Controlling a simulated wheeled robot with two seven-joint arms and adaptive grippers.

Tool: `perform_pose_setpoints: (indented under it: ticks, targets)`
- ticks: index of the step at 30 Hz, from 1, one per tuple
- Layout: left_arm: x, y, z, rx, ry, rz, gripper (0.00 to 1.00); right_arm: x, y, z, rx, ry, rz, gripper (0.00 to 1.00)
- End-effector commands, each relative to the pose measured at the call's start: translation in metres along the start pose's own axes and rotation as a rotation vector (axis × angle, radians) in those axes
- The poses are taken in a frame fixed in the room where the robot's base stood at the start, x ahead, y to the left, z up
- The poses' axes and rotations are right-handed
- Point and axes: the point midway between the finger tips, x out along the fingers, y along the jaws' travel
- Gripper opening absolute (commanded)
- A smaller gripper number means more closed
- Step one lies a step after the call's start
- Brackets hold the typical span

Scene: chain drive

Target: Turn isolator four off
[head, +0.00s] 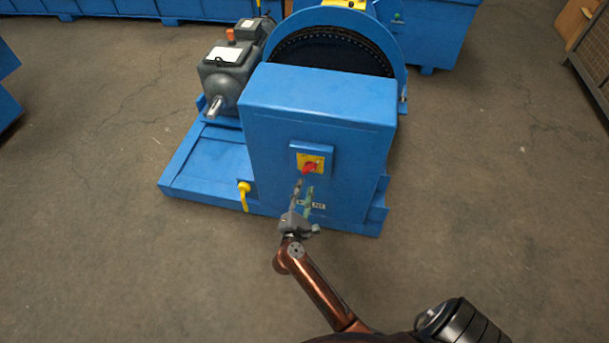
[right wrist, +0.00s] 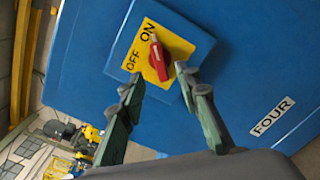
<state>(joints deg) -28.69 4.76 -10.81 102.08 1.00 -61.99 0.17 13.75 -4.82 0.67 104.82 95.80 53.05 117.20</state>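Isolator four is a red rotary knob (head: 309,168) on a yellow plate (head: 319,160), on the front of a blue cabinet (head: 280,150). In the right wrist view, the red knob (right wrist: 157,60) has its narrow end towards the word ON; OFF is printed beside it on the yellow plate (right wrist: 136,50). A white label reading FOUR (right wrist: 271,117) is on the cabinet. My right gripper (head: 304,186) is open just below and in front of the knob. In the right wrist view its fingertips (right wrist: 158,76) are apart, near the knob's lower end; contact cannot be told. My left gripper is out of view.
A grey motor (head: 224,75) sits left of the cabinet on a blue base (head: 200,165). A large chain wheel guard (head: 385,50) stands behind. A yellow handle (head: 244,195) hangs at the cabinet's left side.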

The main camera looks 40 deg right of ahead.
Motion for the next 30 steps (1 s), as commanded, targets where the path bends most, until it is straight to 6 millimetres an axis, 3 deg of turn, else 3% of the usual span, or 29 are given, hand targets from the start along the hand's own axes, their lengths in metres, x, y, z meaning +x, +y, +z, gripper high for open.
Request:
perform_pose_setpoints:
  ticks: [13, 25, 30]
  targets:
    - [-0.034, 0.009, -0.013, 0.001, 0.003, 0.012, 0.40, 0.063, 0.001, -0.001, -0.007, 0.000, 0.004, 0.30]
    - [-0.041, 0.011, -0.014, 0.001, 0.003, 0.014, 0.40, 0.071, 0.001, 0.000, -0.006, 0.000, 0.003, 0.30]
    - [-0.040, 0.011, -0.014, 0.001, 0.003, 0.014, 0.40, 0.071, 0.001, 0.000, -0.007, 0.000, 0.003, 0.19]
